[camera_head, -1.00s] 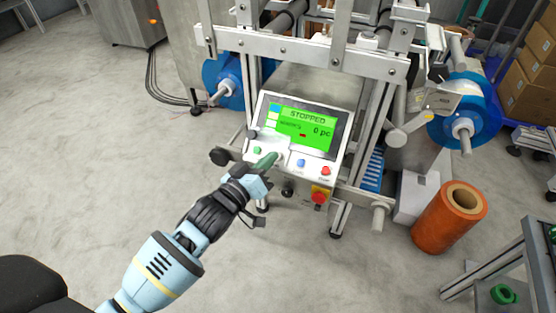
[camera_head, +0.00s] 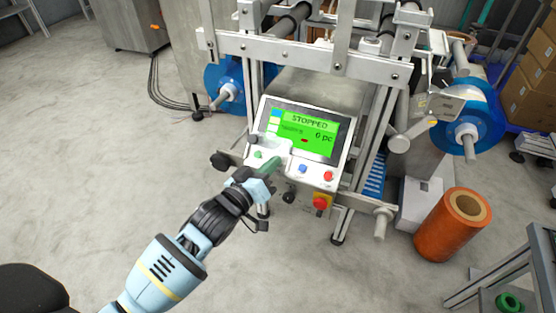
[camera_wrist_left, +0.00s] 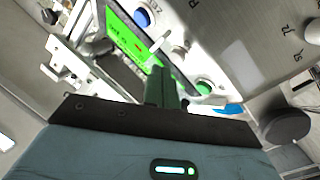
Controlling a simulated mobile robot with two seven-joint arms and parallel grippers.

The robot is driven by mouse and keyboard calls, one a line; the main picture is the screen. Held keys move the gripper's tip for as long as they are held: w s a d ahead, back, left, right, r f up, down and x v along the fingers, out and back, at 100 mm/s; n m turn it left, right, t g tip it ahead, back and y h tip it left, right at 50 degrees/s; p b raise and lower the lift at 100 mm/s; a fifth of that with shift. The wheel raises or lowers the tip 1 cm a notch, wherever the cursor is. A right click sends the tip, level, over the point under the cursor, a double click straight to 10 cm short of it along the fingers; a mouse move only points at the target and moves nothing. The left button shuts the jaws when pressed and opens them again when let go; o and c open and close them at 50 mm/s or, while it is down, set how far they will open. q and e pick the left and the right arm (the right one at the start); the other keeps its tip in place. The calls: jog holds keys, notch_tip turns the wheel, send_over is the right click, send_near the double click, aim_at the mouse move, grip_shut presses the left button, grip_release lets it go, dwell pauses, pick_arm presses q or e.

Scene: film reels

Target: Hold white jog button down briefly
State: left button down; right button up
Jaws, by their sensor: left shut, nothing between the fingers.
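The control panel (camera_head: 345,150) on the machine has a green screen (camera_head: 305,132) that reads STOPPED and 0 pc. Below the screen are a green button (camera_head: 258,154), a blue button (camera_head: 302,168) and a red button (camera_head: 328,175). The white jog button (camera_wrist_left: 157,46) shows in the left wrist view between the green and blue buttons, just past my fingertips. In the head view my fingers hide it. My left gripper (camera_head: 273,165) is shut and empty, its green fingertips at the panel's button row. I cannot tell whether they touch the button. My right gripper is not in view.
A red and yellow emergency stop (camera_head: 321,203) sits below the panel. Machine frame rails and blue film reels (camera_head: 465,125) stand around it. An orange roll (camera_head: 450,226) stands on the floor to the right.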

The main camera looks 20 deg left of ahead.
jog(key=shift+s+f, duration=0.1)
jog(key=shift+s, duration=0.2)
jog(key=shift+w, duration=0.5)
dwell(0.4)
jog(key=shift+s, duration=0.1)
pick_arm(q)
jog(key=shift+w+f, duration=0.3)
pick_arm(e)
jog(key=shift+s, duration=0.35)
